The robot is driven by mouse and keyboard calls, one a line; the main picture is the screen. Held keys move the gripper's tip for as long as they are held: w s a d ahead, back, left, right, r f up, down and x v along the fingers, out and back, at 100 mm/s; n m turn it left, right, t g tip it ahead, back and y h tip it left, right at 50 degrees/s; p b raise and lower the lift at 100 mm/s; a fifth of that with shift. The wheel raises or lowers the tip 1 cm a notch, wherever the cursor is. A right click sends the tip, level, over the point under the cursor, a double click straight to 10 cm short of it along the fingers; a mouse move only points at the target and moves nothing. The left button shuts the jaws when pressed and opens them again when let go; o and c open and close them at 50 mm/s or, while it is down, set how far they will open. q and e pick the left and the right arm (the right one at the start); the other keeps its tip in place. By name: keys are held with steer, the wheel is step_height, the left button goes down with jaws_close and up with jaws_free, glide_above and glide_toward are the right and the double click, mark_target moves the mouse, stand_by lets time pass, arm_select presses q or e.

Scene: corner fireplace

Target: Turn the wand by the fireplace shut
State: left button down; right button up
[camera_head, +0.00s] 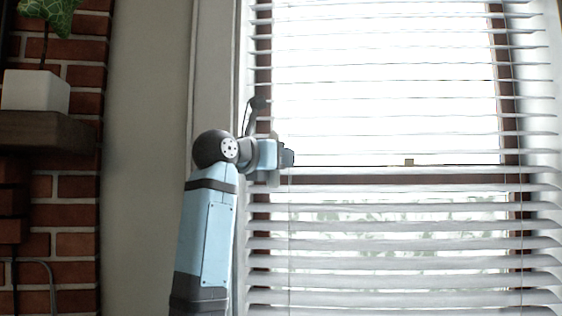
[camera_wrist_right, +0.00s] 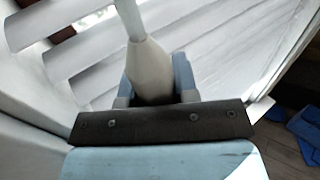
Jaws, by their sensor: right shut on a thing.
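The wand (camera_wrist_right: 149,68) is a pale rod that widens into a thicker handle. In the right wrist view it comes down from the top into my right gripper (camera_wrist_right: 154,84), whose two fingers are shut on the handle from both sides. The window blind (camera_head: 390,254) has white slats, and bright daylight shows through the gaps between them. In the head view my right gripper (camera_head: 287,156) is in front of the blind's left part, near the window frame. The wand is hard to make out there. My left gripper is not in view.
At the left is a brick fireplace (camera_head: 77,215) with a dark wooden mantel (camera_head: 45,131) and a white planter (camera_head: 36,90) on it. A bare wall (camera_head: 145,150) lies between bricks and window. Blue objects (camera_wrist_right: 303,130) are on the floor in the wrist view.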

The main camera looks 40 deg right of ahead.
arm_select(q)
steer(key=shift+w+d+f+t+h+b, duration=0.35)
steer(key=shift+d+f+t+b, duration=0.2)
steer(key=shift+b, duration=2.95)
arm_select(e)
steer(key=shift+w+a+n+t+y, duration=0.25)
steer(key=shift+n+t+y, duration=1.65)
steer(key=shift+t, duration=0.55)
steer(key=shift+w+a+n+t+y, duration=0.1)
steer(key=shift+w+n+t+y, duration=0.2)
steer(key=shift+n+t+y, duration=1.7)
steer(key=shift+w+a+n+t+y, duration=0.25)
steer(key=shift+n+t+y, duration=1.15)
steer(key=shift+n+t, duration=1.2)
steer(key=shift+m+t, duration=0.35)
steer(key=shift+m, duration=0.05)
steer(key=o, duration=0.9)
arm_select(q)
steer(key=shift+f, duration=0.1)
arm_select(e)
steer(key=shift+s, duration=0.1)
steer(key=v, duration=1.3)
steer(key=shift+s+a, duration=0.1)
steer(key=shift+s, duration=0.25)
